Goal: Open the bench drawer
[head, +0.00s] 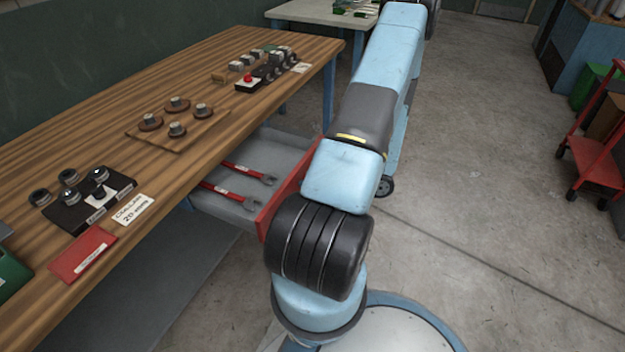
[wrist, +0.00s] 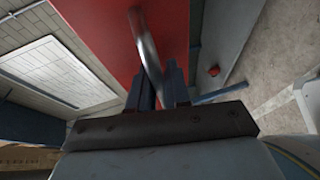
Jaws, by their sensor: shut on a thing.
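The bench drawer (head: 284,152) stands pulled out from under the wooden bench (head: 225,70), with its grey inside showing. Its red front (head: 287,188) is partly hidden behind my arm in the head view. The red front (wrist: 105,35) also fills much of the wrist view, with a metal bar handle (wrist: 143,38) on it. My gripper (wrist: 159,78) is shut on the handle, the bar running between its two dark fingers. The head view does not show my gripper. Two red-handled wrenches (head: 245,173) lie in the drawer.
On the bench are a board with round knobs (head: 176,124), a black block (head: 88,205), a red card (head: 82,254) and small parts with a red button (head: 248,82). A red cart (head: 594,155) stands at the right. The concrete floor (head: 480,150) between is clear.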

